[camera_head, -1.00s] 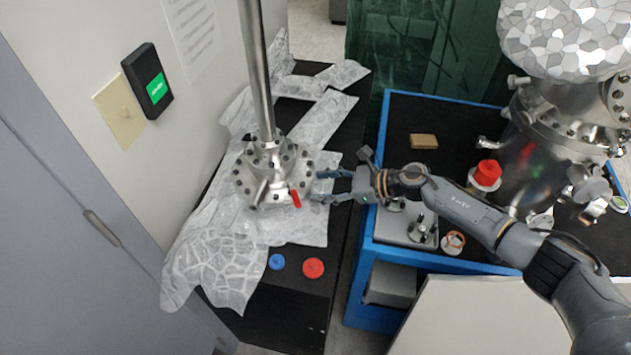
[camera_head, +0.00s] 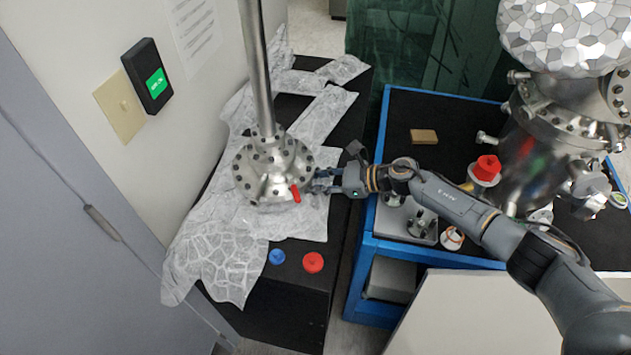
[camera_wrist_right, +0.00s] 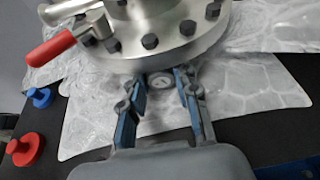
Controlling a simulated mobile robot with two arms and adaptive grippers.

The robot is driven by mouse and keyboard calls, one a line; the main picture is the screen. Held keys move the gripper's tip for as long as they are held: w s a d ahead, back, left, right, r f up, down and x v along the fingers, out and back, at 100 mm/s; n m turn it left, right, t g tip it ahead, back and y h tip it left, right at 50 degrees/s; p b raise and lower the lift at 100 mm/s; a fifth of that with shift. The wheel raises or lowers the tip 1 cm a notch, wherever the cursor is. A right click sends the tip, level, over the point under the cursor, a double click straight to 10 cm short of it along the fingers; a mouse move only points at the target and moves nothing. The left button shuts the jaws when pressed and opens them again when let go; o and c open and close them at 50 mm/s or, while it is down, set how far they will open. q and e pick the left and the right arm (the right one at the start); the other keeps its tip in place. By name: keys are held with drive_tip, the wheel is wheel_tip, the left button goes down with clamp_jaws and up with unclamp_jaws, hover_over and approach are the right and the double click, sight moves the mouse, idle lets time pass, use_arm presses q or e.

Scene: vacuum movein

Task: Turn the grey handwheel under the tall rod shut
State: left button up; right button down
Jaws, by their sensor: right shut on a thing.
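The tall metal rod (camera_head: 258,75) stands upright on a round bolted flange body (camera_head: 272,165), which rests on crinkled foil. In the right wrist view a small round grey handwheel (camera_wrist_right: 160,88) sits low under the flange rim (camera_wrist_right: 150,50). My right gripper (camera_head: 318,182) reaches in from the right, at the flange's right side. In the wrist view the blue-padded fingers of this right gripper (camera_wrist_right: 161,84) stand on either side of the handwheel, shut on it. In the head view the handwheel is too hidden to make out. My left gripper is not in view.
A red lever (camera_head: 296,193) sticks out of the flange's front, close to my fingers. A blue knob (camera_head: 277,257) and a red knob (camera_head: 313,262) lie on the black bench top. A blue-framed cart (camera_head: 372,240) stands to the right, under my arm. The wall is close on the left.

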drive_tip(key=shift+w+f+m+g+b, duration=0.1)
drive_tip(key=shift+f+m+g+b, duration=0.3)
drive_tip(key=shift+b, duration=0.45)
drive_tip(key=shift+r+m, duration=0.3)
drive_tip(key=shift+r, duration=0.05)
drive_tip(key=c, duration=1)
unclamp_jaws()
drive_tip(key=shift+d+r, duration=0.1)
drive_tip(key=shift+d, duration=0.2)
drive_tip(key=v, duration=1.1)
drive_tip(key=shift+d, duration=0.25)
